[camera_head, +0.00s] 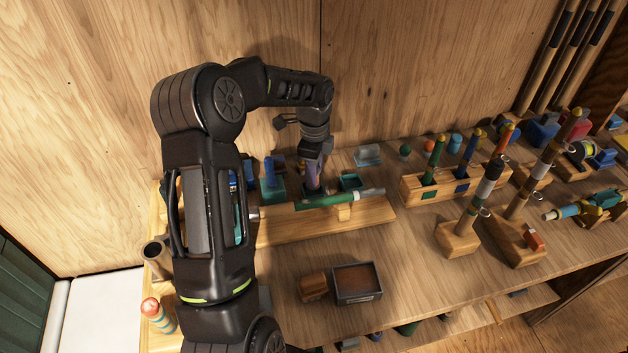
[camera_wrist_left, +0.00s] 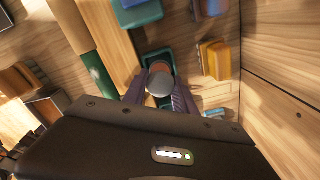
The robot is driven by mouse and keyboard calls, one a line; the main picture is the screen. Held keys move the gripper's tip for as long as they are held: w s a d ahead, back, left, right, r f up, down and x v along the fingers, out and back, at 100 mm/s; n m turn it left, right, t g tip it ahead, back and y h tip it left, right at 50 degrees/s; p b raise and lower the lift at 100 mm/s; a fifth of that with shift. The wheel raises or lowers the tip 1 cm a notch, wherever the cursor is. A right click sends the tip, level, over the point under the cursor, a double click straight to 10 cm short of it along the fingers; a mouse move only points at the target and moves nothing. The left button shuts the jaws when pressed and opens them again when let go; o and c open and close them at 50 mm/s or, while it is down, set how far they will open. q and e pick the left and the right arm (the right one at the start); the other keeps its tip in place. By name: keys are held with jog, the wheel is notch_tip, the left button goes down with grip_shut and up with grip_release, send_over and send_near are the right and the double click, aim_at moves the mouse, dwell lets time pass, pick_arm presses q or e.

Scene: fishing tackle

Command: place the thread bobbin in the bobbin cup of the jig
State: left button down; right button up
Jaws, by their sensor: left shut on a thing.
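My left gripper (camera_head: 314,188) points down behind the jig. In the left wrist view its two fingers (camera_wrist_left: 160,92) are shut on a small round piece with a grey top and brownish body, apparently the thread bobbin (camera_wrist_left: 160,84). A dark green open tray (camera_wrist_left: 146,62) lies beneath and around it; I cannot tell whether the bobbin touches it. The jig is a long wooden block (camera_head: 285,232) carrying a green rod (camera_head: 325,201). It also shows in the left wrist view (camera_wrist_left: 112,45). I cannot pick out the bobbin cup with certainty.
Small green trays (camera_head: 350,182) stand close to the gripper. A wooden rack (camera_head: 412,190) with upright rods is to the right. A box with a dark top (camera_head: 357,283) and a small wooden block (camera_head: 313,287) sit in front. The wooden back wall (camera_head: 400,60) is close behind.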

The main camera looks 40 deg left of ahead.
pick_arm(q)
jog(key=shift+f+b, duration=0.8)
jog(key=shift+f, duration=0.85)
jog(key=shift+f, duration=0.15)
jog(key=c, duration=1)
grip_release()
jog(key=shift+r+p, duration=0.35)
jog(key=shift+r, duration=0.25)
notch_tip(320, 180, up, 6)
jog(key=p, duration=0.3)
jog(key=shift+r, duration=2.55)
